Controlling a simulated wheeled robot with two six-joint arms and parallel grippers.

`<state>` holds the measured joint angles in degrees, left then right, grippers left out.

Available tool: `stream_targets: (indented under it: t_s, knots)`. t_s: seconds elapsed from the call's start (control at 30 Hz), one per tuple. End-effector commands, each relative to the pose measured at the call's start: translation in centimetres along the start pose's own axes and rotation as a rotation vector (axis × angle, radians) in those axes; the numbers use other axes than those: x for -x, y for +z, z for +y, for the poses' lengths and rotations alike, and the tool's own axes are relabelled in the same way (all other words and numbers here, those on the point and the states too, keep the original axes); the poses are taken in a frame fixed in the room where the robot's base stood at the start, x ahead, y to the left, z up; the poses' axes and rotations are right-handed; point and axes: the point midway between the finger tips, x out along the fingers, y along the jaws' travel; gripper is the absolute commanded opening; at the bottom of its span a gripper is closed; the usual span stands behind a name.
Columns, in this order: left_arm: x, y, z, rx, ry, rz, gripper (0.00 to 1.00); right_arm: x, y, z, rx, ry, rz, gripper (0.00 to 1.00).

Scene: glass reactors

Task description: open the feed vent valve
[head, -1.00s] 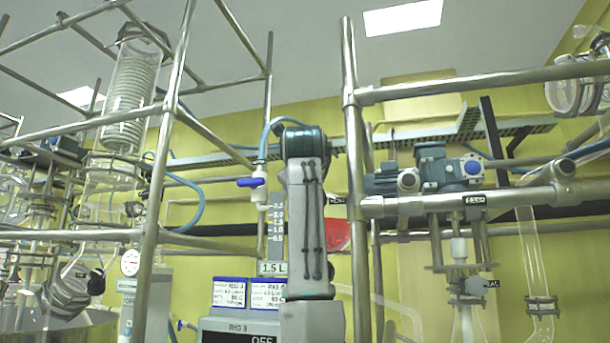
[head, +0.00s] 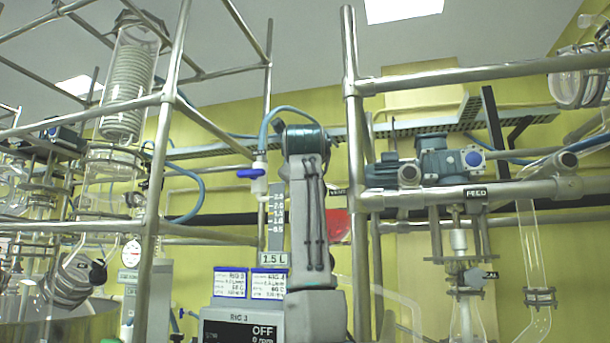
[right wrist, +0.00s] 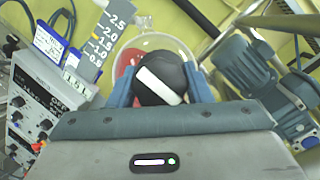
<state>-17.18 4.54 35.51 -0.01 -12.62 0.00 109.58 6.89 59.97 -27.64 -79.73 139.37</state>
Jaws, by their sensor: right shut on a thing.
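In the right wrist view, a round black knob with a white bar (right wrist: 157,74) sits between the two blue fingers of my right gripper (right wrist: 160,90). The fingers are shut on it from both sides. The white bar lies tilted, its right end lower. A clear round glass part and something red show behind it. In the head view my right arm stands upright mid-picture and hides the gripper and the knob. A partly covered dark label (head: 338,191) and a red part (head: 339,225) show just right of the arm. My left gripper is in no view.
A graduated scale (head: 276,215) with a 1.5 L label and a blue-handled valve (head: 251,173) stand left of the arm. The RIG 3 control box (head: 240,325) reads OFF. A steel post (head: 354,150) and a motor unit (head: 435,165) with a FEED label stand close on the right.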

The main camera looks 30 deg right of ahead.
Motion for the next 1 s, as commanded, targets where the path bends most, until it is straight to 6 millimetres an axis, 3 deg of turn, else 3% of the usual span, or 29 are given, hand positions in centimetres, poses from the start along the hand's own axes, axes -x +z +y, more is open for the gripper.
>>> stream_targets:
  t_s: [0.37,1.0]
  knots:
    - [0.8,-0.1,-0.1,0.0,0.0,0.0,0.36,0.0,0.1,-0.1,0.18,0.075,0.0,0.22]
    - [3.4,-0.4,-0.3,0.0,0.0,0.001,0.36,0.0,0.2,-0.1,0.738,0.306,0.0,0.22]
